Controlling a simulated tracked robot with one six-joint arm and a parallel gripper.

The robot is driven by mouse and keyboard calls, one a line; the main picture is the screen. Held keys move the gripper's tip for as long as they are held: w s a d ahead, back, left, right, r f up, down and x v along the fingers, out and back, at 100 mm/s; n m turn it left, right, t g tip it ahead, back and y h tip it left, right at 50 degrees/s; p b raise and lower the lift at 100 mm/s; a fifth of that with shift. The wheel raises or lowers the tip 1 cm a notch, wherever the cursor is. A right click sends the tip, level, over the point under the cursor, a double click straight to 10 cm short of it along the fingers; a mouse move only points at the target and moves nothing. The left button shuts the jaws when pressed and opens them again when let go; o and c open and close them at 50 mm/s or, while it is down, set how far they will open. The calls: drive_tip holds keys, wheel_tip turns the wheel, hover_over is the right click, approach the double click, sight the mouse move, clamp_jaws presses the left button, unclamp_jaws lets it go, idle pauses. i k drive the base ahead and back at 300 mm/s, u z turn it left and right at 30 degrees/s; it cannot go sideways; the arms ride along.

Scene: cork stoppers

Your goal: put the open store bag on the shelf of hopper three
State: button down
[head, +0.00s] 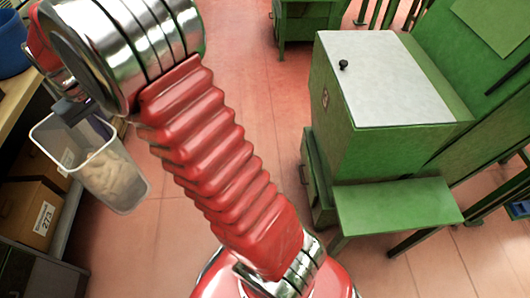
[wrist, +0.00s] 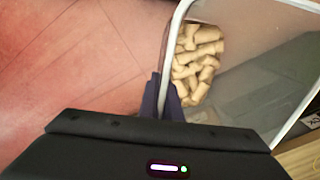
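My gripper (head: 72,110) is at the left of the head view, shut on the near rim of a clear plastic tub (head: 120,185). The tub is open at the top, hangs slightly tilted, and has pale corks (wrist: 197,65) inside. In the wrist view the dark fingers (wrist: 165,97) sit either side of the tub's wall. No bag shows; the held thing looks like a rigid tub. A green hopper (head: 375,150) with a pale lid (head: 385,85) and black knob stands at right. A green shelf (head: 398,206) juts from its front, bare. I cannot read a hopper number.
A wooden bench (head: 20,98) with a blue bucket (head: 10,45) is at the far left. Cardboard boxes (head: 28,210) stand below it, close to the tub. Another green unit (head: 308,22) stands behind. Red tiled floor (head: 255,85) is clear between the bench and hopper.

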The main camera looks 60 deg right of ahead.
sight(406, 203)
drive_tip(key=u, duration=0.45)
drive_tip(key=k, duration=2.2)
drive_tip(key=z, duration=0.5)
